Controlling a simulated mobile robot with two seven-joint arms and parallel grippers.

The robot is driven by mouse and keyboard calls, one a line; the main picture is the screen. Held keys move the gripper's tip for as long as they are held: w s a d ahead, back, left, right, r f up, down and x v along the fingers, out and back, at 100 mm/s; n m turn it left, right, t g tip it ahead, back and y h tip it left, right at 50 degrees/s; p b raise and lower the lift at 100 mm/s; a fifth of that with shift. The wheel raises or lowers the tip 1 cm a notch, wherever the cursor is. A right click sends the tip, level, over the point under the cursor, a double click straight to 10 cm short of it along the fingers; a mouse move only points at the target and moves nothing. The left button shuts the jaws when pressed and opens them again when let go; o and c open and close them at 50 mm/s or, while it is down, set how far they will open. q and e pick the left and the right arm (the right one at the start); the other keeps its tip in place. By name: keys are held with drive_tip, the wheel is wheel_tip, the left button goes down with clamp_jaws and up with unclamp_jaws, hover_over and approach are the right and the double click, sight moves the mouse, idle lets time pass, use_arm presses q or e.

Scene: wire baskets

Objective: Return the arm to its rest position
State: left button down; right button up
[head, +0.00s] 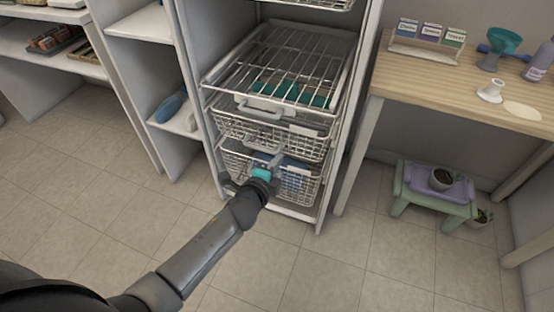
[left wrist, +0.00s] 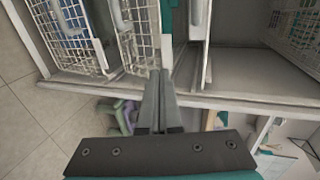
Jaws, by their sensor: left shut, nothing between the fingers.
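My left arm (head: 200,252) comes in from the lower left of the head view and reaches out to the wire baskets. My left gripper (head: 277,158) is in front of the lower baskets, with its fingers pointing up and away. In the left wrist view its two fingers (left wrist: 159,78) are together with nothing between them. The middle wire basket (head: 265,133) and the lowest wire basket (head: 298,187) are partly hidden behind the gripper. I cannot tell whether the fingers touch a basket. My right gripper is in neither view.
The upper basket (head: 330,72) has a wire top and juts from the white cabinet. A wooden table (head: 465,98) stands at the right. The tiled floor (head: 345,268) in front is clear.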

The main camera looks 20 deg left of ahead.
use_arm(q)
drive_tip(key=s+a+f+n+g+p, duration=0.3)
drive_tip(key=s+f+n+g, duration=0.15)
drive_tip(key=s+f, duration=0.6)
drive_tip(key=s+a+f+n+g+p, duration=0.1)
drive_tip(key=s+f+n+g, duration=0.3)
drive_tip(key=s, duration=1)
drive_tip(key=s+a+f+n+g+y+p, duration=0.1)
drive_tip(key=s+f+n, duration=0.6)
drive_tip(key=s, duration=0.8)
wheel_tip(320, 180, down, 3)
drive_tip(key=a+g+p, duration=0.1)
drive_tip(key=g+p, duration=0.1)
drive_tip(key=p, duration=0.1)
drive_tip(key=shift+s+a+r+g, duration=0.15)
drive_tip(key=shift+s+a+g, duration=0.1)
drive_tip(key=shift+g, duration=0.1)
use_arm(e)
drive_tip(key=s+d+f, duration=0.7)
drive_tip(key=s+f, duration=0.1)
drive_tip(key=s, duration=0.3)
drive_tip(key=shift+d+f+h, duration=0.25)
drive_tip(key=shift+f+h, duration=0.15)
use_arm(q)
drive_tip(key=shift+n, duration=0.25)
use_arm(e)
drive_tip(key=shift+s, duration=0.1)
